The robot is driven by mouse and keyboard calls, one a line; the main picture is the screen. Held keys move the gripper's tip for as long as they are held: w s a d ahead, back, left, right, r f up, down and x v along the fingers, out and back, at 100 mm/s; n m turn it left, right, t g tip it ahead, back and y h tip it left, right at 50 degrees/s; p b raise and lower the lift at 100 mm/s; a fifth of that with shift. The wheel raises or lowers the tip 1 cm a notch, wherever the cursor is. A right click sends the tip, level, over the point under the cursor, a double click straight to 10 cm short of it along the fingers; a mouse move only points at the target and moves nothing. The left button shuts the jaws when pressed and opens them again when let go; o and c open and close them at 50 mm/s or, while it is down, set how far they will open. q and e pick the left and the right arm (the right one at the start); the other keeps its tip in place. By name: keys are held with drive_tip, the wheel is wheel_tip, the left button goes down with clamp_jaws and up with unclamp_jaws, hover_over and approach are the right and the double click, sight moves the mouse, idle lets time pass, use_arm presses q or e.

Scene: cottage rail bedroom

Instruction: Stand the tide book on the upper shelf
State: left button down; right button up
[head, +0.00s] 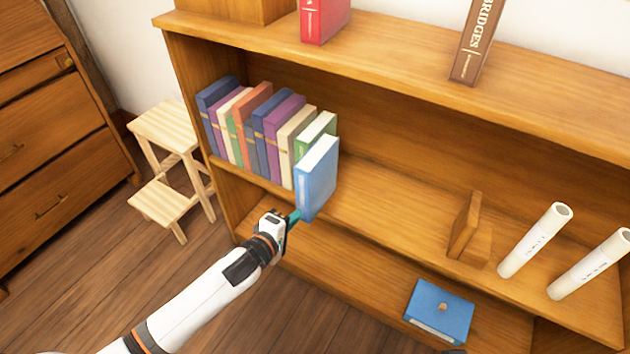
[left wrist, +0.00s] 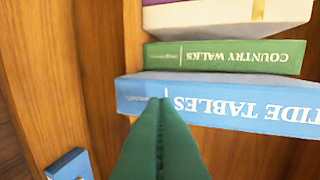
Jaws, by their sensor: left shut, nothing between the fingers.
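The tide book (head: 318,180) is light blue, with "TIDE TABLES" on its spine in the left wrist view (left wrist: 230,104). It stands upright on the shelf (head: 385,205) below the bookcase top, at the right end of a row of books, its spine sticking out past the green book. My left gripper (head: 294,216) is shut and empty, its fingertips at the lower part of the tide book's spine. In the left wrist view the closed green fingers (left wrist: 160,105) overlap the spine; whether they touch it I cannot tell. My right gripper is not in view.
The green "COUNTRY WALKS" book (left wrist: 225,56) is beside the tide book. A wooden bookend (head: 468,232) and white rolled tubes (head: 535,240) stand farther right on that shelf. A step stool (head: 170,135) is at left.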

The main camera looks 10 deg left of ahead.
use_arm(q)
drive_tip(key=shift+w+d, duration=0.15)
drive_tip(key=shift+w, duration=0.3)
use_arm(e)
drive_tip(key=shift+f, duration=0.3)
